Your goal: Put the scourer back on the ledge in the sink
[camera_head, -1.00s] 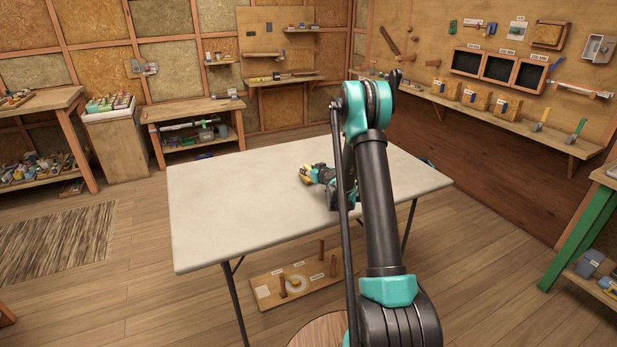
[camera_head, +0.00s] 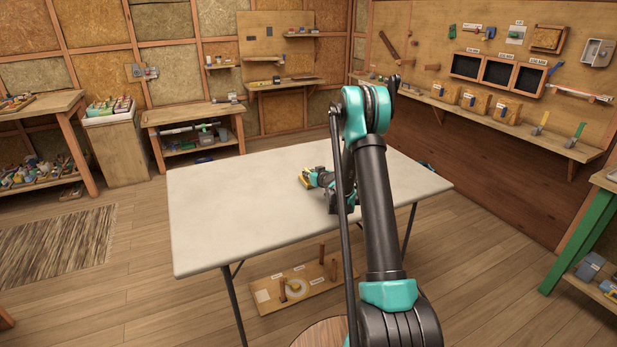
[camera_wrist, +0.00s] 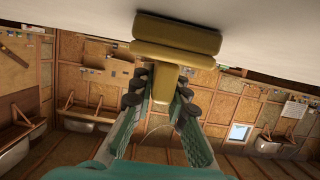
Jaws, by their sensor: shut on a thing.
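A dull yellow, block-shaped thing with a short stem (camera_wrist: 175,42), which may be the scourer, is at the top middle of the wrist view. My gripper (camera_wrist: 160,92) is shut on its stem, with a finger on each side. In the head view my gripper (camera_head: 321,177) is low over the pale tabletop (camera_head: 235,215), and the yellow block (camera_head: 305,180) shows at its left end. The block is at or very near the tabletop; I cannot tell if it touches. My arm hides part of the table. I see no sink or ledge of one.
The tabletop is bare left of my gripper. A wooden board with pegs (camera_head: 262,297) lies under the table. A wall shelf (camera_head: 500,125) with blocks and tools runs along the right. A green-legged bench (camera_head: 575,235) stands at far right, and a low bench (camera_head: 195,108) at the back.

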